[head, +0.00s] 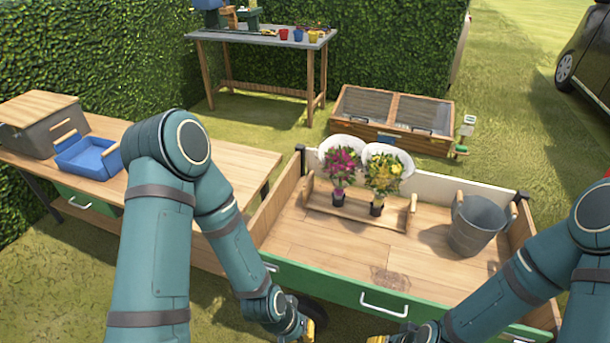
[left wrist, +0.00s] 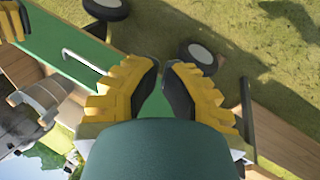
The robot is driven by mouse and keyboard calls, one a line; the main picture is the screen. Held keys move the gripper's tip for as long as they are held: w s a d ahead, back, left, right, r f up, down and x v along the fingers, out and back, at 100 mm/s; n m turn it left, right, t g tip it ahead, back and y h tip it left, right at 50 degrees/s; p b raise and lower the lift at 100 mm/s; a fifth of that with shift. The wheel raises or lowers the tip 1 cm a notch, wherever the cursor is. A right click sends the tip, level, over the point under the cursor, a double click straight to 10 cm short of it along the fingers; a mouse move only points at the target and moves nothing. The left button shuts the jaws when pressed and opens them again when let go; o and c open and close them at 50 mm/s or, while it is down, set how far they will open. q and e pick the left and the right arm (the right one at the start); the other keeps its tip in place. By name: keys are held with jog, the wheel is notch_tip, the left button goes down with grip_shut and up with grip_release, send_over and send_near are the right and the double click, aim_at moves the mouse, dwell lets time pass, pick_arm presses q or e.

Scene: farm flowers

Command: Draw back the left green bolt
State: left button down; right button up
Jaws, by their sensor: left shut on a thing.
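The cart's green front panel (head: 335,287) has a white pull handle (head: 385,305) at its middle. My left gripper (head: 308,328) is low in front of the panel's left part. In the left wrist view its yellow fingers (left wrist: 162,82) are close together at the green panel's end (left wrist: 152,104), shut on the left green bolt. The bolt itself is hidden between and behind the fingers. My right gripper (head: 378,340) shows only a yellow fingertip at the bottom edge of the head view, and its yellow part also shows in the left wrist view (left wrist: 12,22).
The cart bed (head: 335,240) holds a wooden carrier with two potted bouquets (head: 342,170) and a grey metal bucket (head: 478,225). A wooden bench (head: 240,185) with a blue tray (head: 88,158) stands left. A cart wheel (left wrist: 198,56) is near my left fingers.

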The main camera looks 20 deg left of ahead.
pick_arm(q)
jog(key=w+a+f+n+t+h, duration=0.2)
jog(key=w+a+t+h, duration=0.3)
jog(key=w+a, duration=0.4)
jog(key=w+a+r+n+t+y+p, duration=0.1)
jog(key=a+n+t+y, duration=0.2)
jog(key=a, duration=1.4)
jog(key=shift+m+t, duration=0.5)
jog(key=shift+m, duration=0.1)
jog(key=x, duration=0.4)
jog(key=s+d+f+x, duration=0.1)
jog(key=x, duration=0.3)
jog(key=b+x, duration=0.1)
jog(key=x, duration=0.4)
jog(key=shift+s+d+f, duration=0.2)
jog(key=shift+s+d, duration=0.05)
jog(key=shift+s, duration=0.1)
